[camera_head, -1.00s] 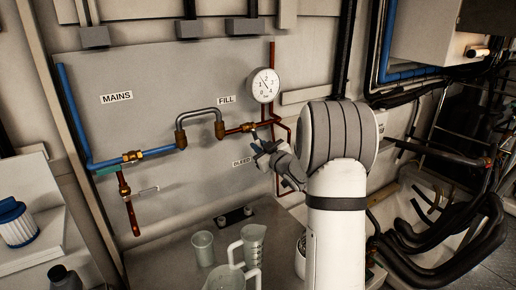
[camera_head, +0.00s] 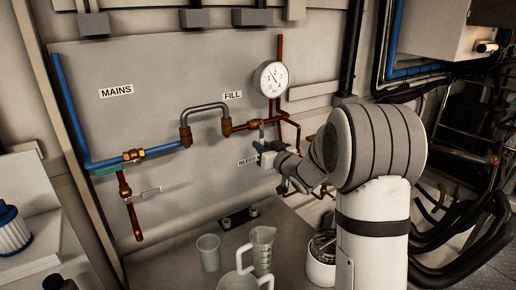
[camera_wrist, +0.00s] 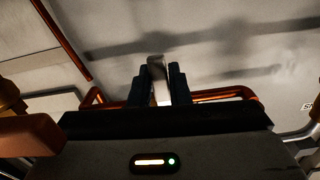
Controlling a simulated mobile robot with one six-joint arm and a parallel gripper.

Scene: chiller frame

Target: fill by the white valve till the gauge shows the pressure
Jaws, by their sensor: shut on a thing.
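The round white pressure gauge (camera_head: 271,78) is on the copper pipe at the upper right of the grey panel. Its dial has several figures, and its dark needle lies aslant; I cannot read the exact value. The FILL label (camera_head: 232,95) is left of it. My gripper (camera_head: 264,148) is below the gauge at the pipe, near the BLEED label (camera_head: 247,162). In the wrist view its dark jaws (camera_wrist: 158,88) are shut on a pale, flat valve handle (camera_wrist: 157,68). The valve body is mostly hidden by my gripper.
A grey hose loop (camera_head: 201,108) joins the blue mains pipe (camera_head: 66,105) to the copper pipe. A beaker (camera_head: 208,252) and clear jugs (camera_head: 262,248) stand on the bench below. Black hoses (camera_head: 462,245) hang at right.

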